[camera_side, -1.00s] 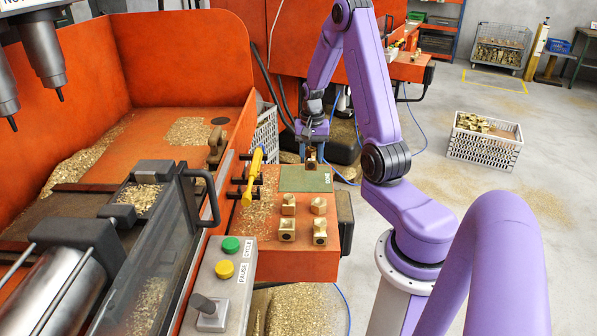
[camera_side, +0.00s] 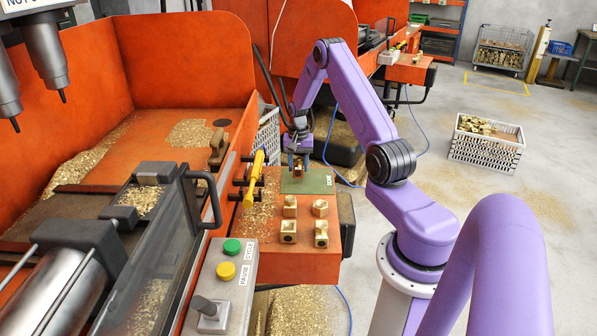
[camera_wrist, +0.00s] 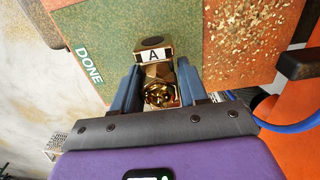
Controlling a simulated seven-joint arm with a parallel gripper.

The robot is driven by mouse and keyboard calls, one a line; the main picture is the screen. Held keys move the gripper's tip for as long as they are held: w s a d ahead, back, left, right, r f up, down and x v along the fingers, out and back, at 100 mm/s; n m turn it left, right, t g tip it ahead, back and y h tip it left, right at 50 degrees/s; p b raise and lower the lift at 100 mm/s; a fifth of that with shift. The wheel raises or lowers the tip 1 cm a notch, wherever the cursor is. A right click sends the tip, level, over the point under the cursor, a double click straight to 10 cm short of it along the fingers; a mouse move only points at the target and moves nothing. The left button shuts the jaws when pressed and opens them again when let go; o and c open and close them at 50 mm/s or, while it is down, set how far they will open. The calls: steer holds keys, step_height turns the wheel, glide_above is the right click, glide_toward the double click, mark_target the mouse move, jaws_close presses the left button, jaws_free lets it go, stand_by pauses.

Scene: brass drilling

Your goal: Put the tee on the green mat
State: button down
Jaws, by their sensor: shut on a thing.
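The tee is a brass fitting (camera_wrist: 158,82) with a white label marked A, seen in the wrist view. My gripper (camera_wrist: 155,95) is shut on it, with a blue-grey finger on each side. In the side view my gripper (camera_side: 297,168) is over the green mat (camera_side: 318,181), near its back left part, and the tee shows small between the fingers. The mat also shows in the wrist view (camera_wrist: 110,40), with the word DONE along its edge. I cannot tell whether the tee touches the mat.
Several brass fittings (camera_side: 289,207) stand on the orange table (camera_side: 265,225) in front of the mat. A control box (camera_side: 225,285) with green and yellow buttons is at the front. Brass chips lie about.

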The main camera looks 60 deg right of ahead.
mark_target(298, 171)
steer(key=shift+f, duration=1.35)
steer(key=shift+f, duration=0.2)
steer(key=c, duration=0.6)
jaws_free()
steer(key=shift+r, duration=0.1)
